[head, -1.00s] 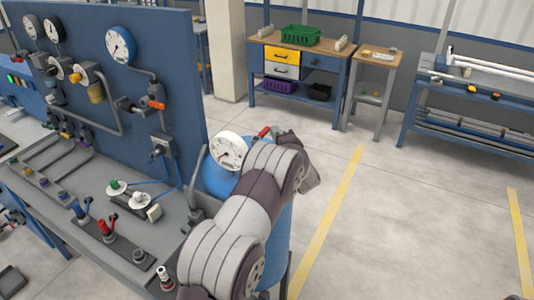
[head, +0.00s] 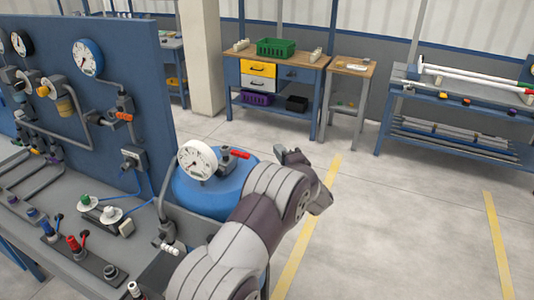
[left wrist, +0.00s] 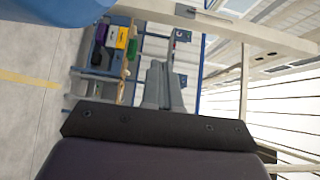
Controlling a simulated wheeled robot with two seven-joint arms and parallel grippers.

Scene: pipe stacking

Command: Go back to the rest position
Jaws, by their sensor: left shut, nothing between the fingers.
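My left arm rises from the bottom of the head view, and its grey left gripper (head: 293,156) is partly hidden by the wrist. It is beside the blue tank (head: 208,190) and its white dial gauge (head: 197,160), to their right in the picture. In the left wrist view the fingers (left wrist: 163,85) are together with nothing between them. The right gripper is not in either view.
A blue panel with gauges (head: 88,57) stands over the grey pipe bench (head: 170,225) at left. A wooden-topped workbench (head: 237,54), a small table (head: 350,66) and a pipe rack (head: 385,125) stand at the back. Grey floor (head: 400,220) is clear at right.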

